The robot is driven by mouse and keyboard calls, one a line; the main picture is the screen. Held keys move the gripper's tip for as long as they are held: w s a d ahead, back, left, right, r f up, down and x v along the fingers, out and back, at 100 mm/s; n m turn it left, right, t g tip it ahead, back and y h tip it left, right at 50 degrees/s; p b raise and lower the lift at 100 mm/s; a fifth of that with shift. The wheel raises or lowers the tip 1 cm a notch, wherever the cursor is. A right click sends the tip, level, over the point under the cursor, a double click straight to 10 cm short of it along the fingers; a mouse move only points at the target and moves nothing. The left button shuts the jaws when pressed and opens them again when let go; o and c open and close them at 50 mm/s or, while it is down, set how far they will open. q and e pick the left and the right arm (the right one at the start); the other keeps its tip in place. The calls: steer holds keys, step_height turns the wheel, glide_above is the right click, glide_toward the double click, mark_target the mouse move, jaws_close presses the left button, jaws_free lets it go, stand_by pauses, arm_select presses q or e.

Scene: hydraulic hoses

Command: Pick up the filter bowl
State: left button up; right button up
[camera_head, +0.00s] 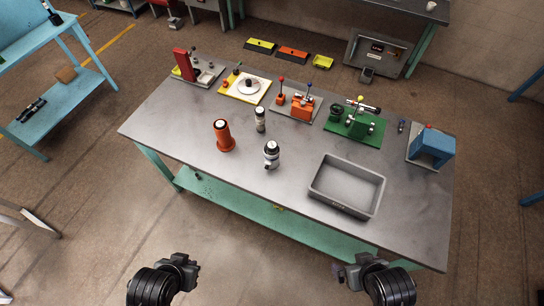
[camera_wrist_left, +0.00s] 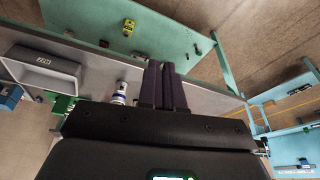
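Three upright cylinders stand apart on the grey bench top (camera_head: 180,130): an orange flanged one (camera_head: 223,136), a slim dark-and-white one (camera_head: 260,119), and a white one with dark bands (camera_head: 271,155). I cannot tell for sure which is the filter bowl. A white cylinder with a blue band (camera_wrist_left: 120,92) also shows in the left wrist view, partly hidden by my gripper. My left gripper (camera_head: 192,267) is off the bench's front edge; its fingers (camera_wrist_left: 164,85) look closed together and empty. My right gripper (camera_head: 343,272) is also off the front edge, touching nothing; its finger gap is unclear.
An empty grey tray (camera_head: 371,205) sits at the front right of the bench. Several fixtures line the back, including an orange one (camera_head: 302,109), a green one (camera_head: 364,130) and a blue one (camera_head: 432,147). The front left of the bench top is clear.

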arm_select(q)
steer(key=o, duration=1.7)
